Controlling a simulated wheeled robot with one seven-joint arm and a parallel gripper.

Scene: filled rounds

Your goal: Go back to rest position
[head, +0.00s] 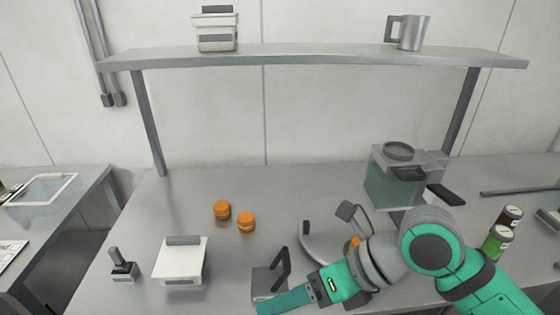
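My green arm enters from the lower right and reaches left over the front of the metal table (190,210). My gripper (286,302) is at the left end of the arm, low in the picture near the front edge. A long teal piece shows there, pointing left. I cannot tell whether the fingers are open or shut, or whether they hold anything. A grey box with a dark handle (270,275) stands just behind it. My arm partly hides a round pale grey device (316,240) and an orange item (355,242).
Two orange rounds (222,210) (246,221) stand mid-table. A white-lidded container (180,262) and a small dark-handled tool (122,268) are at left. A clear-bodied appliance (385,185) and bottles (497,240) are at right. A shelf (310,58) spans above.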

